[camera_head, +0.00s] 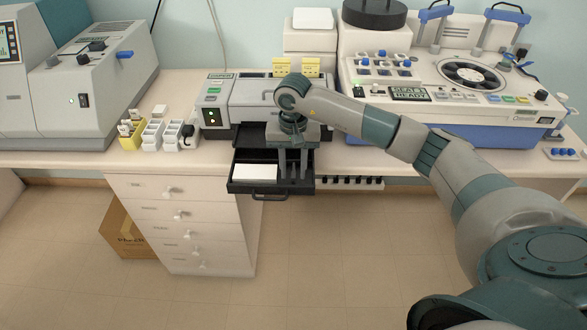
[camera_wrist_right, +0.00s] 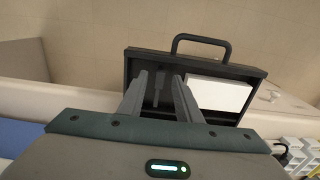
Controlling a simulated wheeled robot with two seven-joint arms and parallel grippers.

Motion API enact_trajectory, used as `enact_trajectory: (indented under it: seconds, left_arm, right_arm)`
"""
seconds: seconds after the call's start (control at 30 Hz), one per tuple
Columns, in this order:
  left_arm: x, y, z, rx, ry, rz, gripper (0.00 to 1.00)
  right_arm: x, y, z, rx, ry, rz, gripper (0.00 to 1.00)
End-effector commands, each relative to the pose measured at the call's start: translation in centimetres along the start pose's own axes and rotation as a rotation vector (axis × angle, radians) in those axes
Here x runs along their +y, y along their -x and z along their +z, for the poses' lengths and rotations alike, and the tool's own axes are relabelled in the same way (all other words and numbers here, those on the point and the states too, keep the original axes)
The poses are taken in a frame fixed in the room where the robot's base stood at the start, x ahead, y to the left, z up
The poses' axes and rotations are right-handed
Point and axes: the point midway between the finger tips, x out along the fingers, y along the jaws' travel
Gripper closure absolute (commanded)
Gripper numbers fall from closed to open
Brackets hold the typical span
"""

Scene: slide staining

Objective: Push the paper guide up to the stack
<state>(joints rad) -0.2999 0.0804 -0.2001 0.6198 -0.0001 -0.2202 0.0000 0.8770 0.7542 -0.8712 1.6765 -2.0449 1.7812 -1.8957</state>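The paper tray (camera_head: 238,186) is pulled out from the printer (camera_head: 240,97) and also shows in the wrist view (camera_wrist_right: 132,66). A white paper stack (camera_head: 256,172) lies in its left part in the head view; in the wrist view the stack (camera_wrist_right: 220,93) is at right. A slim dark upright piece, seemingly the paper guide (camera_wrist_right: 158,88), shows between my fingers beside the stack, with a gap to it. My right gripper (camera_head: 293,172) points down into the tray, fingers apart (camera_wrist_right: 160,90); I cannot tell whether they touch the guide. My left gripper is out of view.
The tray's handle (camera_wrist_right: 200,39) is at its front edge. A drawer cabinet (camera_head: 180,215) stands below left. A large machine (camera_head: 450,85) is on the counter at right, small bottle racks (camera_head: 152,135) at left. The floor before the tray is clear.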

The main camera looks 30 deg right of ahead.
Motion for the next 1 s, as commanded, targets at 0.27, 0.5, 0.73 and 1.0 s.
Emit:
enact_trajectory:
  seconds: [0.27,0.5,0.73,1.0]
  left_arm:
    - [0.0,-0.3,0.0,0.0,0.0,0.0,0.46]
    - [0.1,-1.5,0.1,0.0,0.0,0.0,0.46]
    - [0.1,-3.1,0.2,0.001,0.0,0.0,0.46]
    - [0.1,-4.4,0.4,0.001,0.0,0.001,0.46]
  right_arm:
    - [0.0,0.6,-0.1,0.001,0.0,-0.001,0.69]
    - [-0.1,3.1,-0.1,0.004,0.001,-0.002,0.69]
    - [-0.1,7.4,-0.2,0.005,0.0,-0.003,0.69]
    - [-0.1,12.6,-0.1,0.004,0.0,-0.002,0.69]
